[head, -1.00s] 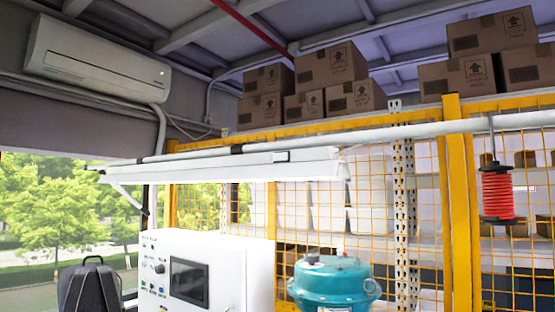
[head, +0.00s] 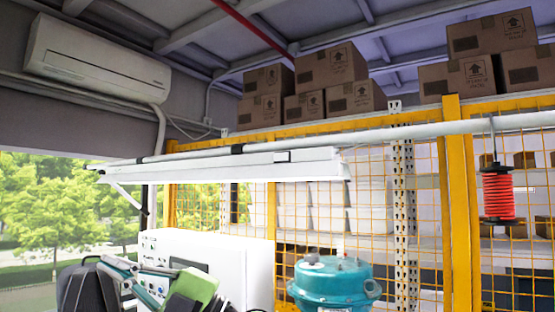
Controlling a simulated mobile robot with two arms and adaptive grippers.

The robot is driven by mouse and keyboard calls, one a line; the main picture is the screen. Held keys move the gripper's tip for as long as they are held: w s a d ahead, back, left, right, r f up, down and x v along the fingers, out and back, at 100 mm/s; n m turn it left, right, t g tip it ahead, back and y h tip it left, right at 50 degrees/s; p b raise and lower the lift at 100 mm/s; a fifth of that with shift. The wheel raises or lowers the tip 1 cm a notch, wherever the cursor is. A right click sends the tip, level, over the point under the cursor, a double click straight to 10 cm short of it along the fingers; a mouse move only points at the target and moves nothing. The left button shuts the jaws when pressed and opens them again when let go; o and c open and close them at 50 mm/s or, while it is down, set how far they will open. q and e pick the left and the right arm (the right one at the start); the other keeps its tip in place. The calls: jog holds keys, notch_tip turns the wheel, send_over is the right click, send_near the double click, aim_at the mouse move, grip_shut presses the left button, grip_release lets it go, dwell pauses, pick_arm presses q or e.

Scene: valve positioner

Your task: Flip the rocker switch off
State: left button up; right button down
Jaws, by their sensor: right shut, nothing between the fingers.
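The white control box (head: 240,262) stands at the bottom centre-left of the head view, with small controls and a dark screen (head: 188,265) on its left-hand face. I cannot make out which control is the rocker switch. My left gripper is not in view.
A teal rounded device (head: 332,285) stands right of the box. A black backpack (head: 76,288) is at the left. A yellow mesh fence (head: 458,200) runs behind, with a red coil (head: 497,195) hanging at the right. A white light bar (head: 250,165) spans above.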

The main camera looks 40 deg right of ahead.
jog(key=s+d+r+m+t+h, duration=0.1)
jog(key=d+r+m+t+h, duration=0.15)
jog(key=d+r+h, duration=1)
jog(key=s+d+r+m+t+h, duration=0.1)
jog(key=s+d+r+m+h, duration=0.2)
jog(key=d, duration=0.6)
jog(key=s+d+r+m+t+h, duration=0.1)
jog(key=s+d+r+m+h, duration=0.3)
jog(key=d, duration=0.6)
jog(key=shift+s+d+r, duration=0.2)
jog(key=shift+r, duration=0.7)
jog(key=shift+w+t, duration=0.1)
jog(key=shift+t, duration=0.15)
